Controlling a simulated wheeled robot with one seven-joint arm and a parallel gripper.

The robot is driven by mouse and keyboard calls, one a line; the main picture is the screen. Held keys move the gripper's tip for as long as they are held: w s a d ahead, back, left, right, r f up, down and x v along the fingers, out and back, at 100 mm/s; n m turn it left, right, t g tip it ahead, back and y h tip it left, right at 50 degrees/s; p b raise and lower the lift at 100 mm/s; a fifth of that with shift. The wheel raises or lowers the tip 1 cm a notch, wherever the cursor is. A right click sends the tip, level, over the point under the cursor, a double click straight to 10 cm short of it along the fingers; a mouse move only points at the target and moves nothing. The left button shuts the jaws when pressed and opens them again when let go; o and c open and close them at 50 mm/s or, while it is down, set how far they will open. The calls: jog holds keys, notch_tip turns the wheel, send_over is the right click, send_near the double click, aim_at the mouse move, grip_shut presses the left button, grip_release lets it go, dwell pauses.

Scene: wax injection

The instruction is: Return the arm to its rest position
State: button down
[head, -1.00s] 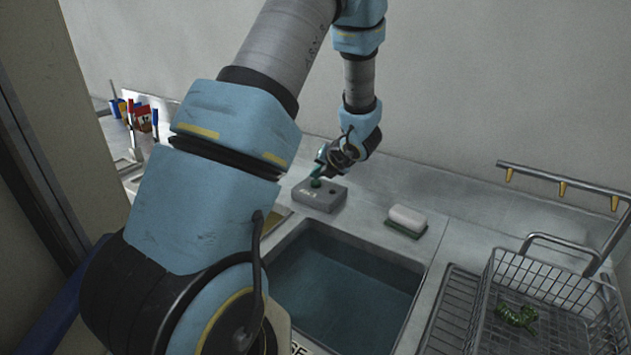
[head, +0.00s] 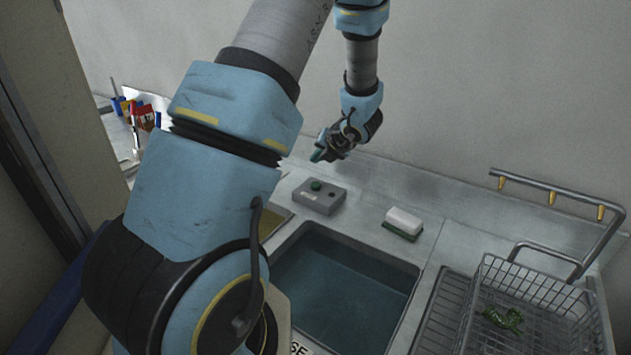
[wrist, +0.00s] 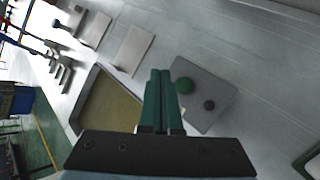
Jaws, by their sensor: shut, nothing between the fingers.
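My gripper (head: 319,155) hangs above the back of the counter, just over the grey control box, and it is apart from the box. In the wrist view its two green fingers (wrist: 157,75) are pressed together with nothing between them. The grey control box (head: 319,196) stands behind the sink and carries a green button (head: 316,184) and a dark button beside it. The box also shows in the wrist view (wrist: 211,112), to the right of the fingers. My arm reaches over from the left and bends down to the gripper.
A water-filled sink (head: 345,285) lies in front of the box. A white and green sponge (head: 404,221) sits right of it. A wire basket (head: 540,300) with a green piece (head: 503,318) stands at the right, below a rail with yellow pegs (head: 552,190). Tools (head: 137,112) stand at the left.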

jog(key=s+a+r+n+g, duration=0.3)
jog(key=s+a+n+g, duration=0.2)
jog(key=s+a+n, duration=0.9)
jog(key=s+d+r+n+g+h+b, duration=0.1)
jog(key=s+d+r+n+h, duration=0.2)
jog(key=n, duration=2.1)
jog(key=s+h, duration=0.1)
jog(key=s, duration=0.4)
jog(key=shift+s+h, duration=0.4)
jog(key=shift+d+r, duration=0.1)
